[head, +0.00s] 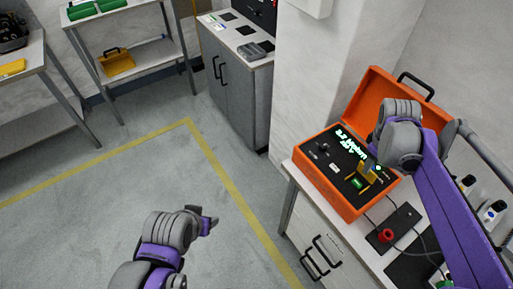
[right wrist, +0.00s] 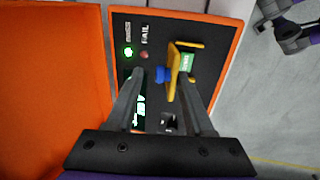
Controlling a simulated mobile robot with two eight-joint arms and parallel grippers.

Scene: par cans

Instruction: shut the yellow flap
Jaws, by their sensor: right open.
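The yellow flap (head: 366,171) stands raised on the black panel of an orange case (head: 339,191). It also shows edge-on in the right wrist view (right wrist: 173,67), beside a blue part (right wrist: 162,75) and a green label (right wrist: 187,63). My right gripper (right wrist: 160,76) is open above the panel. Its fingers straddle the blue part in the picture, with one tip close to the flap; I cannot tell whether it touches. In the head view the right gripper (head: 381,163) partly hides the panel. My left gripper (head: 207,221) is over the floor, away from the case; its jaws are unclear.
The case's orange lid (head: 378,92) stands open behind the panel. A green light (right wrist: 128,52) glows beside the panel's lettering. A black box with a red knob (head: 386,236) and cables lie on the white bench in front. Floor to the left is clear.

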